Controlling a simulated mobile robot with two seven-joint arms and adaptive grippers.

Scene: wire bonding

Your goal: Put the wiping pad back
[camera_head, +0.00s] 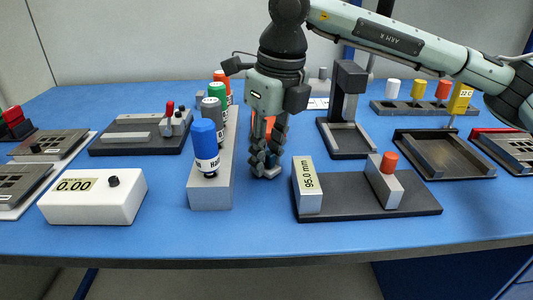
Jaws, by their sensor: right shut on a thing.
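My right gripper (266,162) points straight down over the blue table, just right of the row of bottles. Its dark fingers are shut on a small pale piece, which I take to be the wiping pad (270,173); little of it shows between the fingertips. The fingertips are close to the table top, but I cannot tell whether the pad touches it. Something orange shows behind the fingers, mostly hidden. My left gripper is not in view.
A grey rack (212,193) with several capped bottles stands close left of the gripper. A dark fixture marked 95.0 mm (350,207) is close right. A white display box (93,198) stands front left. A dark tray (443,172) and a black stand (348,105) are further right.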

